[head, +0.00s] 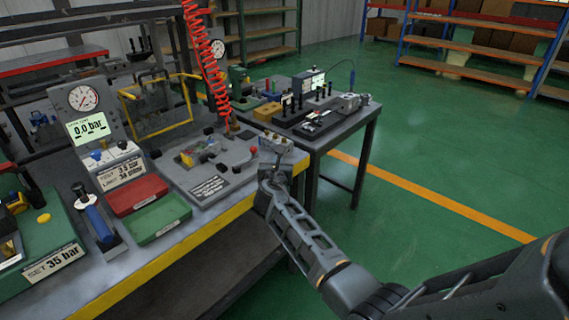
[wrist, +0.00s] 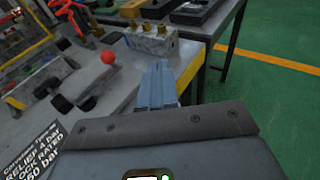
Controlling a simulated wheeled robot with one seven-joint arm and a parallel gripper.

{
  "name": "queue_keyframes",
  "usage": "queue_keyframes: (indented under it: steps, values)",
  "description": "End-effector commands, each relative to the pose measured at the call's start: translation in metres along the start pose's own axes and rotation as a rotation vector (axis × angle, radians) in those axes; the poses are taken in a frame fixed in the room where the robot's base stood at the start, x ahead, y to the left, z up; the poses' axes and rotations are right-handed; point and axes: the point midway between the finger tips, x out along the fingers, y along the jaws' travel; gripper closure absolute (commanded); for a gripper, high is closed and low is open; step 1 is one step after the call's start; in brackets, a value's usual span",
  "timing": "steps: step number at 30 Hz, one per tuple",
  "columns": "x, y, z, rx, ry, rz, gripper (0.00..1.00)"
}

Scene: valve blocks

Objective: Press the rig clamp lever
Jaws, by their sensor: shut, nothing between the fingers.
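The rig (head: 208,172) is a grey plate on the bench with black knobs and a label. A red ball knob (head: 253,150), which looks like the end of the clamp lever, stands at its right side. In the wrist view the red knob (wrist: 108,57) sits on a grey arm, left of and beyond my fingertips. My gripper (head: 272,170) is at the bench's right end, just right of the rig. In the wrist view its fingers (wrist: 158,75) are together and empty, apart from the knob. I cannot tell their height above the bench.
A metal block with brass fittings (wrist: 152,40) stands just beyond my fingertips. Red (head: 136,194) and green (head: 158,218) trays lie left of the rig. A gauge stand (head: 86,125) reads 0.0 bar. A red coiled hose (head: 205,60) hangs behind. The green floor at right is clear.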

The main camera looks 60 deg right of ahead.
Motion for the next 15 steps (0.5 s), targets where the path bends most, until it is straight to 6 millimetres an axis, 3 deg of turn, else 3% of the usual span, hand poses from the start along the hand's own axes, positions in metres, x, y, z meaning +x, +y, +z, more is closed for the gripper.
queue_keyframes:
  steps: [6, 15]
  values:
    - [-0.020, -0.017, 0.002, 0.000, 0.000, 0.000, 1.00]
    - [-0.024, -0.021, 0.002, -0.001, -0.001, 0.000, 1.00]
